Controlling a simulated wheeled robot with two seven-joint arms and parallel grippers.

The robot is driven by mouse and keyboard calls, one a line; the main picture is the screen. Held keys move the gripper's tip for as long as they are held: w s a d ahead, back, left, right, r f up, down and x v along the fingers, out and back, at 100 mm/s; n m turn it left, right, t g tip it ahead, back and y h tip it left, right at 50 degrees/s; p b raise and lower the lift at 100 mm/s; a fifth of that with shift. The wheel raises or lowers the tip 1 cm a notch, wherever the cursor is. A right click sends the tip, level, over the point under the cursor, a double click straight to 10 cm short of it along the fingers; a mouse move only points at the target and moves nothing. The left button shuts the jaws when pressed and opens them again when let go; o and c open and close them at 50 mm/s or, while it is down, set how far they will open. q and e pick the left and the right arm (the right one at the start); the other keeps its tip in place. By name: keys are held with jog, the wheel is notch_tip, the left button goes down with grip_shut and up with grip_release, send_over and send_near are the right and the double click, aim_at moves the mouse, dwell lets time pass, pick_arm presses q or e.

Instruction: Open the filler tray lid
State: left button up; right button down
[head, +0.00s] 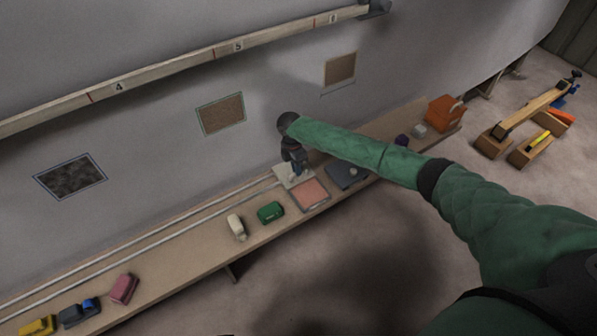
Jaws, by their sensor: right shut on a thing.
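The filler tray (309,195), a shallow square tray with a pinkish inside, sits on the long wooden shelf near the middle of the picture. A pale plate that looks like its lid (287,183) stands at the tray's back left edge, and the pinkish inside shows uncovered. My right gripper (294,167) points down at this plate and is shut on it, probably at a handle. The dark gripper hides the exact grip. I cannot tell the lid's exact angle. My left gripper is not in view.
On the shelf, a dark flat box (346,177) lies right of the tray, with an orange box (445,112) farther right. A green block (270,212) and a cream block (237,228) sit close on the left. Pale rails (150,240) run along the wall side.

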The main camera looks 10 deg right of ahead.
jog(key=c, duration=1.5)
grip_release()
jog(key=shift+r, duration=0.15)
jog(key=shift+w+r, duration=0.15)
jog(key=shift+r, duration=0.2)
pick_arm(q)
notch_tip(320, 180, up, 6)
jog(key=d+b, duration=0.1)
jog(key=b, duration=0.1)
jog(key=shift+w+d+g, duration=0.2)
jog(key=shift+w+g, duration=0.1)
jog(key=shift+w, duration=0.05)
pick_arm(e)
jog(key=shift+w+a+r, duration=0.1)
jog(key=shift+w+r, duration=0.1)
jog(key=shift+r, duration=0.9)
jog(key=shift+w+a+r, duration=0.1)
jog(key=shift+w+r, duration=0.1)
jog(key=shift+r, duration=0.95)
jog(key=shift+w+a+r, duration=0.1)
jog(key=shift+w+r, duration=0.1)
jog(key=shift+r, duration=0.9)
